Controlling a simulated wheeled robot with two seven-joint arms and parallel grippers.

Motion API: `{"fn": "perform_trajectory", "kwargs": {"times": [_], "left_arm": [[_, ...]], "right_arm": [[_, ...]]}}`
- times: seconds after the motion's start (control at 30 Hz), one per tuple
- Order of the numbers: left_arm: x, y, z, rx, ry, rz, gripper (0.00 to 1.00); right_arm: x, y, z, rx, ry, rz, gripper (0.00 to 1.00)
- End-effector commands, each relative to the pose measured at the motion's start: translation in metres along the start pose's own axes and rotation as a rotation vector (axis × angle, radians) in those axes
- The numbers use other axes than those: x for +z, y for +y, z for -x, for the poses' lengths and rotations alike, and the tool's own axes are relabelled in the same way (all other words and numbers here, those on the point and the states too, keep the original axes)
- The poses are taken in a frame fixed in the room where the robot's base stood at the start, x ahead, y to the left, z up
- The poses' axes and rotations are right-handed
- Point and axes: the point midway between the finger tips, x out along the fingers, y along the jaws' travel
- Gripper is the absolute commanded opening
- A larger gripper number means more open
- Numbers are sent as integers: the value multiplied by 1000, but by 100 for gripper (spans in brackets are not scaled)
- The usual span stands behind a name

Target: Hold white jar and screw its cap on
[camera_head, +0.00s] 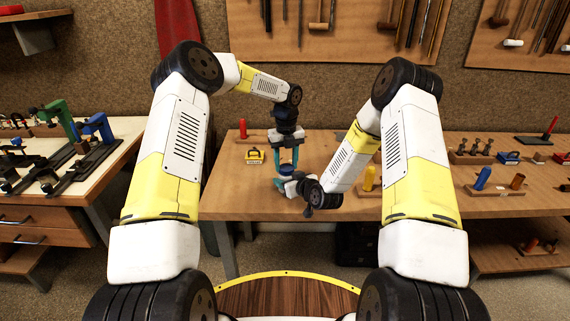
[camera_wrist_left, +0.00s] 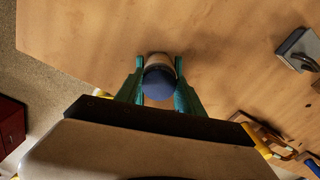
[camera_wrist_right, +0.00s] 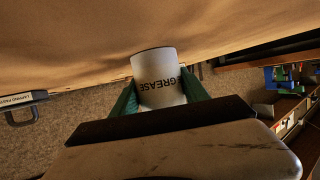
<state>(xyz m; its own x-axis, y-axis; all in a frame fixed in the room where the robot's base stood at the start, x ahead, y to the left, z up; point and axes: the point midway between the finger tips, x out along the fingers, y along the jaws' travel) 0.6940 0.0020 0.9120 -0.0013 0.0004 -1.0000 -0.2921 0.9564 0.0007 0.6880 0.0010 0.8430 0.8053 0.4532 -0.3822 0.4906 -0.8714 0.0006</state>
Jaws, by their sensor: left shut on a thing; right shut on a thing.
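A blue round cap (camera_wrist_left: 160,82) sits between the green fingers of my left gripper (camera_wrist_left: 159,88), which is shut on it from above. The white jar (camera_wrist_left: 157,60) shows just behind the cap; I cannot tell whether the cap is seated on it. In the right wrist view the jar (camera_wrist_right: 158,78) bears the word GREASE, upside down in the picture. My right gripper (camera_wrist_right: 160,92) is shut on the jar from the side. In the head view my left gripper (camera_head: 287,152) points down above the right hand; the jar is mostly hidden there.
Blue tools stand farther right. The table's front left is bare.

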Motion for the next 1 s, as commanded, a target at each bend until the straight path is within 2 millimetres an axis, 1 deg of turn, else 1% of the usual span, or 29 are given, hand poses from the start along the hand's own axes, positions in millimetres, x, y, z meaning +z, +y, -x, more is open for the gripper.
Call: {"fn": "perform_trajectory", "kwargs": {"times": [0.03, 0.2, 0.3, 0.4, 0.53, 0.8, 0.83, 0.9, 0.93, 1.0], "left_arm": [[0, -1, 0, -2, 0, -105, 9], [0, -4, 0, -2, -2, -503, 9], [-2, -5, -1, -3, 2, -711, 9], [-3, -6, -2, -5, 3, -868, 9], [-3, -6, 0, -1, -1, -951, 9], [-3, -6, 1, 0, -2, -958, 9], [-3, -6, 1, 0, -2, -957, 50], [-3, -6, 1, 0, -2, -957, 63], [-3, -6, 0, 0, -2, -957, 68], [-3, -6, 0, 0, -2, -956, 68]], "right_arm": [[1, 0, 0, -1, -2, 0, 0], [1, 0, 0, -1, -2, 0, 0], [1, 0, 0, -1, -2, 0, 0], [1, 0, 0, -1, -2, 0, 0], [1, 0, 0, -1, -2, 0, 0], [1, 0, 0, -1, -2, 0, 0], [1, 0, 0, -1, -2, 0, 0], [1, 0, 0, -1, -2, 0, 0], [1, 0, 0, -1, -2, 0, 0], [1, 0, 0, -1, -2, 0, 0]]}}
